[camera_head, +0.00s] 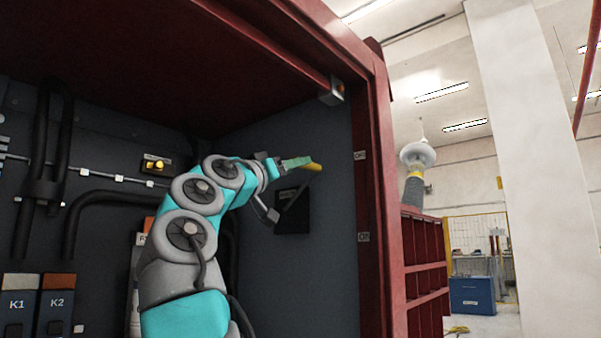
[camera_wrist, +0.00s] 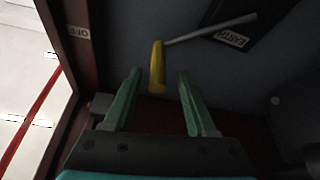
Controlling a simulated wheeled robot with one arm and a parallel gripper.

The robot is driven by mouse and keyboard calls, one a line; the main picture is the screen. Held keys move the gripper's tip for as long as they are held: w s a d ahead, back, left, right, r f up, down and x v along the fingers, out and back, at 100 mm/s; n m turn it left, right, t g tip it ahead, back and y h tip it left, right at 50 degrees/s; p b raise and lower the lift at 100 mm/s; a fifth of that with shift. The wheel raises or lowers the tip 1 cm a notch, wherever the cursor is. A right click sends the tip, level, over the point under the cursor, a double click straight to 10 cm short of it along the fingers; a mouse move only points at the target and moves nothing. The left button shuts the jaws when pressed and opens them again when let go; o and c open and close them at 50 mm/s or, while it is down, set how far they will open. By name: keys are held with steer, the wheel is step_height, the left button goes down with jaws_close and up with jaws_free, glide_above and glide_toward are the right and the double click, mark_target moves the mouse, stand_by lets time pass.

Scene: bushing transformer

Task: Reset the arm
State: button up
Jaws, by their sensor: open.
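My arm reaches up and right inside a dark cabinet in the head view. My gripper (camera_head: 300,163) has green fingers, and in the wrist view (camera_wrist: 160,73) they stand open and apart. The yellow handle (camera_wrist: 157,68) of a lever shows between the two fingertips, with a gap on each side. It also shows in the head view (camera_head: 315,167), at the tip of my gripper. The lever's grey rod (camera_wrist: 210,29) runs to a black plate (camera_head: 292,210) on the cabinet wall, with an EARTH label (camera_wrist: 232,39) beside it.
The red cabinet frame (camera_head: 385,180) stands close to the right of my arm, with a red roof (camera_head: 180,55) above. An OFF label (camera_wrist: 79,32) is on the frame. Black cables (camera_head: 45,170) and K1, K2 units (camera_head: 37,303) are at the left. A small yellow light (camera_head: 158,165) sits behind.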

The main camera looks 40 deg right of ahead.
steer(key=b+v, duration=0.1)
steer(key=v, duration=0.2)
steer(key=shift+a, duration=0.35)
steer(key=shift+s+f, duration=0.1)
steer(key=shift+s, duration=0.05)
